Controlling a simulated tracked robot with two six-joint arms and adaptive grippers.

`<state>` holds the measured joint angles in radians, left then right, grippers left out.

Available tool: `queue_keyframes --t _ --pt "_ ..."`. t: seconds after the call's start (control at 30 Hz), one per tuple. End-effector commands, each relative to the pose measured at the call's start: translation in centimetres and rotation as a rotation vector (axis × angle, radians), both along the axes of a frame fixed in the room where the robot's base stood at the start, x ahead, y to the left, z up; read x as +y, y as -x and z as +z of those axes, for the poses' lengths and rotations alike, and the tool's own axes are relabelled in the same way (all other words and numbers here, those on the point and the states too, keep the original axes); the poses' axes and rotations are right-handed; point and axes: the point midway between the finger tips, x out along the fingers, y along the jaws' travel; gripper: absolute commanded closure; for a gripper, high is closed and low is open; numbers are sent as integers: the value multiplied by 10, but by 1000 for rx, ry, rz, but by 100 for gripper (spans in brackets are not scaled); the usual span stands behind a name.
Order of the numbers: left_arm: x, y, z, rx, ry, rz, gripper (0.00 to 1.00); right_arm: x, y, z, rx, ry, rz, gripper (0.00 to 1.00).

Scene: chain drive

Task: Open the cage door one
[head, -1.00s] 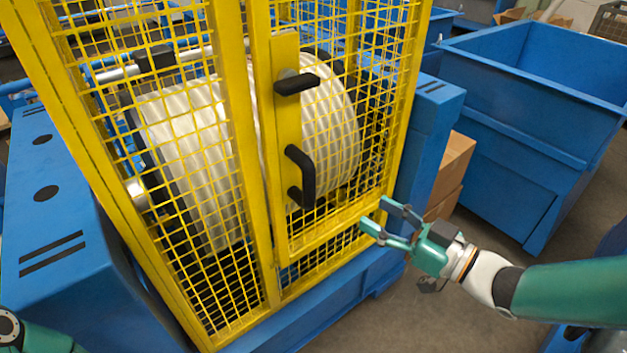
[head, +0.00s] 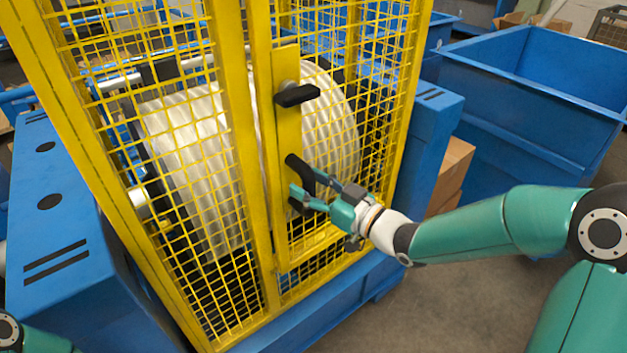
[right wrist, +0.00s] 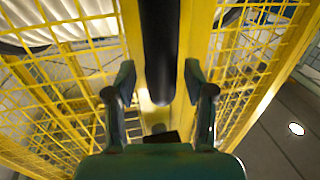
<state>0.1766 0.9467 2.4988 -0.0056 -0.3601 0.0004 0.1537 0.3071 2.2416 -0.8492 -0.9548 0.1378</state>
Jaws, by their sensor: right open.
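The cage door (head: 287,130) is a yellow mesh panel that stands shut in its yellow frame. It carries a black latch handle (head: 297,95) above and a black pull handle (head: 300,168) below. My right gripper (head: 305,190) is at the pull handle, its fingers on either side of it. In the right wrist view the pull handle (right wrist: 160,50) runs between the two open, spread fingers (right wrist: 158,82), with a gap to each. My right gripper hides the handle's lower part in the head view. My left gripper is out of view.
Behind the mesh is a large white ribbed drum (head: 190,130). A blue machine base (head: 70,240) stands left of the cage. Cardboard boxes (head: 450,170) and a blue bin (head: 540,130) stand right of it. Grey floor is free at the lower right.

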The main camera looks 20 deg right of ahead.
Motion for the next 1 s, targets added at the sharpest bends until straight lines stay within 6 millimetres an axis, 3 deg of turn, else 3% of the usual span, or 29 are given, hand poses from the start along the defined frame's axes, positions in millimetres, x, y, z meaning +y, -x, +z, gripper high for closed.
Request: queue_keyframes --t 0.37,0.7,0.9,0.93,1.0 --pt "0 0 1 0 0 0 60 3 -6 0 0 0 -1 46" --pt "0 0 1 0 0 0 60 3 -5 0 0 0 -2 100" --pt "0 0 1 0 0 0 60 2 -6 0 -1 -1 -4 100" --pt "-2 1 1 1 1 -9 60 -18 -7 0 -2 3 -16 100" --pt "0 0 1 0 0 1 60 -7 -6 0 0 0 -9 100"
